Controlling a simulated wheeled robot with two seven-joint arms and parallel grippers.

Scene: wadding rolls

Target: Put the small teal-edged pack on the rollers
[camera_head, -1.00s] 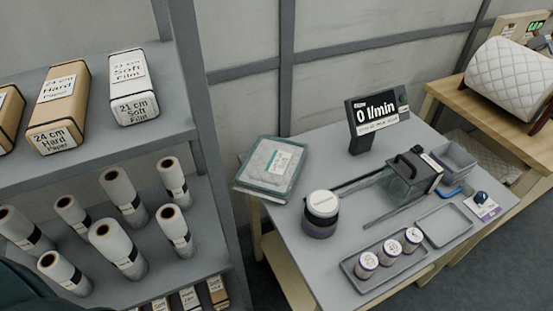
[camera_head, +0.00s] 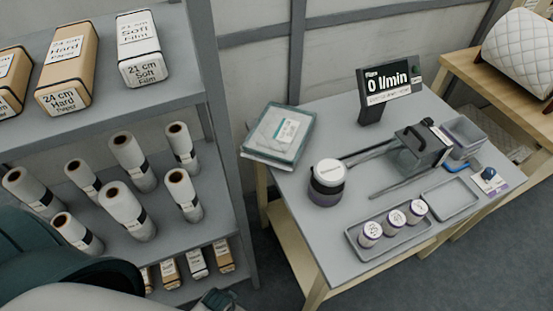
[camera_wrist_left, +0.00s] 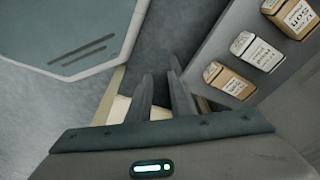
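A flat teal-edged pack (camera_head: 281,133) with a white label lies at the back left corner of the grey table, overhanging its edge. A pale edge shows under it; I cannot tell whether that is a second pack. Two dark parallel bars (camera_head: 404,181) run from a dark boxy device (camera_head: 418,150) mid-table; I cannot tell whether these are the rollers. My left gripper (camera_head: 218,300) shows partly at the bottom of the head view, below the shelves and away from the pack. In the left wrist view its fingers (camera_wrist_left: 160,95) are apart with nothing between them. My right gripper is out of view.
A display (camera_head: 388,85) reading 0 l/min stands behind the bars. A lidded jar (camera_head: 327,183) and a tray (camera_head: 358,238) of small jars stand in front. Shelving (camera_head: 215,150) with white rolls and boxes is at left. A quilted roll (camera_head: 522,50) lies at far right.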

